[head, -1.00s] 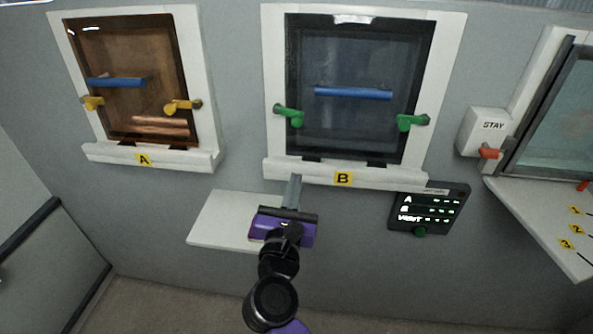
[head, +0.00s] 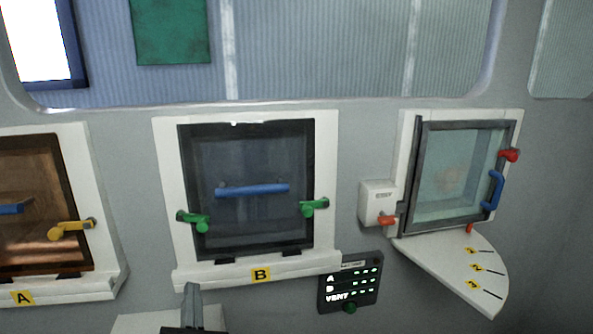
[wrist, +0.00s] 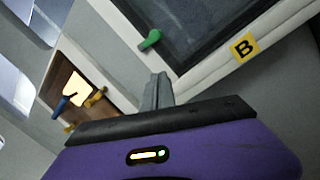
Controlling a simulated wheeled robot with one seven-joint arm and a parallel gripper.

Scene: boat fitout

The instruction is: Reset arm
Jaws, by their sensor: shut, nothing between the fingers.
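My gripper (head: 192,294) shows at the bottom of the head view, below hatch B, its fingers together and empty. In the wrist view its fingers (wrist: 157,92) point up from the purple gripper body, with the hatch B frame behind them. Hatch B (head: 250,170) is a dark pane in a white frame with a blue bar and two green latches; it is closed. My gripper is apart from the latches in the head view. Most of my arm is out of the head view.
Hatch A (head: 35,165), amber with yellow latches, is at left. A white shelf (head: 135,322) lies under my gripper. A status panel (head: 350,284) is below B. At right are a stay box (head: 377,200), a glazed hatch (head: 455,175) and a numbered ledge (head: 440,262).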

